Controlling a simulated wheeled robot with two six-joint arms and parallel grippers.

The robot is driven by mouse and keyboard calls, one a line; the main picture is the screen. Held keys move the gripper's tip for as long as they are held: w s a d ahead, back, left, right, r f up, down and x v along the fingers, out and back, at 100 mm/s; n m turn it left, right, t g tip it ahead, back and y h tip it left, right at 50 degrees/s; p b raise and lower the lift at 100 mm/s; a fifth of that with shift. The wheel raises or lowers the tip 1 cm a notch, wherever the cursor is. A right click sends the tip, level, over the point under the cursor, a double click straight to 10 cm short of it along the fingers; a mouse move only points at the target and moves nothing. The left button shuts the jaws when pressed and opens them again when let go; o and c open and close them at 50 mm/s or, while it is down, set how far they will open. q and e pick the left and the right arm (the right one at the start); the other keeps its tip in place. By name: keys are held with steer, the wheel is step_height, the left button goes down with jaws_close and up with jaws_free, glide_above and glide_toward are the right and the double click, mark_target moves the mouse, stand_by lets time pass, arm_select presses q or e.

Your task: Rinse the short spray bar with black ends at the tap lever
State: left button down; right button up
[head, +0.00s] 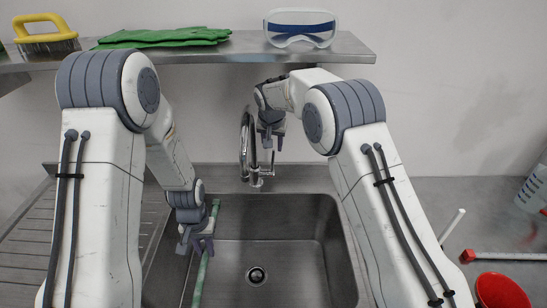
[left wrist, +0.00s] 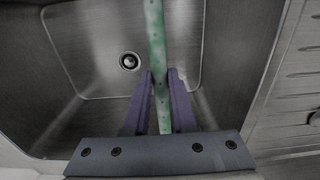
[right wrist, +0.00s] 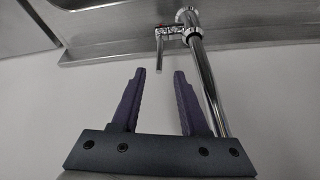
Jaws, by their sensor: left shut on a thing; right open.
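My left gripper (head: 203,245) is shut on a green mottled bar (head: 203,275) over the left side of the sink. The bar also runs up through the jaws in the left wrist view (left wrist: 155,60). No black end shows on it; its near end is cut off by the head view's bottom edge. The chrome tap (head: 246,150) stands behind the sink. Its lever (head: 272,161) also shows in the right wrist view (right wrist: 160,54). My right gripper (head: 272,142) is open and empty, above the lever and right of the spout.
The sink (head: 300,255) is empty around its drain (head: 256,275). A shelf (head: 220,50) above holds a yellow brush (head: 45,38), green gloves (head: 165,37) and goggles (head: 300,27). A white bar (head: 452,226), a red-ended bar (head: 505,256) and a red cup (head: 500,292) lie or stand at the right.

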mark_target(273, 160)
arm_select(q)
step_height(273, 160, up, 3)
steer(key=p, duration=0.2)
steer(key=shift+p, duration=0.35)
arm_select(e)
steer(key=x, duration=0.9)
steer(key=shift+f, duration=0.1)
arm_select(q)
steer(key=shift+r, duration=0.15)
arm_select(e)
steer(key=shift+w+f, duration=0.25)
steer(key=shift+f, duration=0.4)
jaws_close()
